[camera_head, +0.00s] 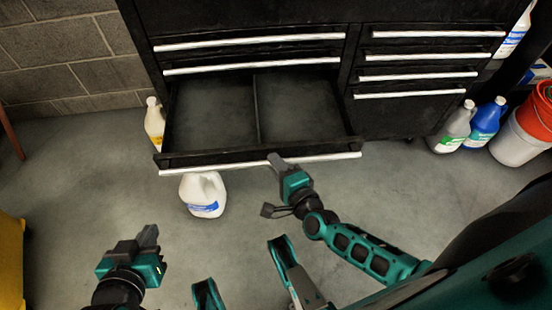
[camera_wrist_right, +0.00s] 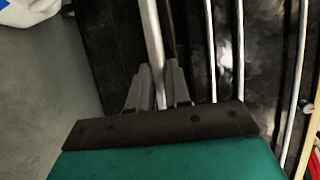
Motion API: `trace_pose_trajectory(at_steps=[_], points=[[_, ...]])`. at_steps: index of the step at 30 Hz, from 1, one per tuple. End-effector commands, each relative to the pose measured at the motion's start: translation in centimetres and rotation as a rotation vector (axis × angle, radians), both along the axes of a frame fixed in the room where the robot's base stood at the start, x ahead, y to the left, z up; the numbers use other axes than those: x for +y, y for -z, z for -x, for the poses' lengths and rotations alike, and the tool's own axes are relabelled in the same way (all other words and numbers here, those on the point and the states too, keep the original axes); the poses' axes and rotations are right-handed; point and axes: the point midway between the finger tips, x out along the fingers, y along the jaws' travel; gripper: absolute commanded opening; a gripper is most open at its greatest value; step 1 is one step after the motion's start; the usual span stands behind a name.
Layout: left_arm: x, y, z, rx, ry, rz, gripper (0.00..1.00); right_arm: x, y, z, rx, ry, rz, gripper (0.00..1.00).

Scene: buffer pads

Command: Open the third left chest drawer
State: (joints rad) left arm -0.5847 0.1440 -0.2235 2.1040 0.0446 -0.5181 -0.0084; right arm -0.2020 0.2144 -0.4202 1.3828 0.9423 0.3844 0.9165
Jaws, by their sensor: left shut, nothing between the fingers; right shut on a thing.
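The black tool chest (camera_head: 245,22) stands at the back. Its third left drawer (camera_head: 212,112) is pulled well out; its interior, split by a divider, shows empty. A silver handle strip (camera_head: 220,166) runs along the drawer's front edge. My right gripper (camera_head: 277,161) is shut on this handle, right of its middle. In the right wrist view its fingers (camera_wrist_right: 158,78) lie on either side of the handle strip (camera_wrist_right: 152,35). My left gripper (camera_head: 152,234) is shut and empty over the floor at the lower left, away from the chest.
The two upper left drawers (camera_head: 250,56) and the right column drawers (camera_head: 420,78) are closed. A white jug (camera_head: 203,194) stands on the floor just below the open drawer's front. Another bottle (camera_head: 154,122) is left of the chest. Bottles (camera_head: 484,124) and a bucket (camera_head: 520,135) stand right.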

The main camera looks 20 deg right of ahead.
Motion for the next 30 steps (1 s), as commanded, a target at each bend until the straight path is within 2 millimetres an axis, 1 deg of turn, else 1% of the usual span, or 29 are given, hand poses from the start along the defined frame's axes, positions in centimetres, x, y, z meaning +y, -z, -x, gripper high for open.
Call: trace_pose_trajectory(at_steps=[6,18,19,26,30], points=[[0.13,-0.02,0.00,0.000,-0.001,-0.002,0.00,-0.02,-0.01,0.44,-0.001,0.003,0.001,0.00],[0.17,0.04,0.01,0.002,-0.001,-0.004,0.00,-0.01,0.00,0.48,-0.001,0.003,0.001,0.00],[0.18,0.05,0.02,0.002,-0.001,-0.004,0.00,-0.02,-0.01,0.47,-0.001,0.003,0.001,0.21],[0.17,0.07,0.03,0.002,-0.001,-0.004,0.00,0.05,-0.01,0.47,-0.001,0.002,0.001,0.43],[0.16,0.07,0.04,0.003,0.000,-0.004,0.00,0.09,-0.02,0.47,-0.001,0.001,0.000,0.43]])
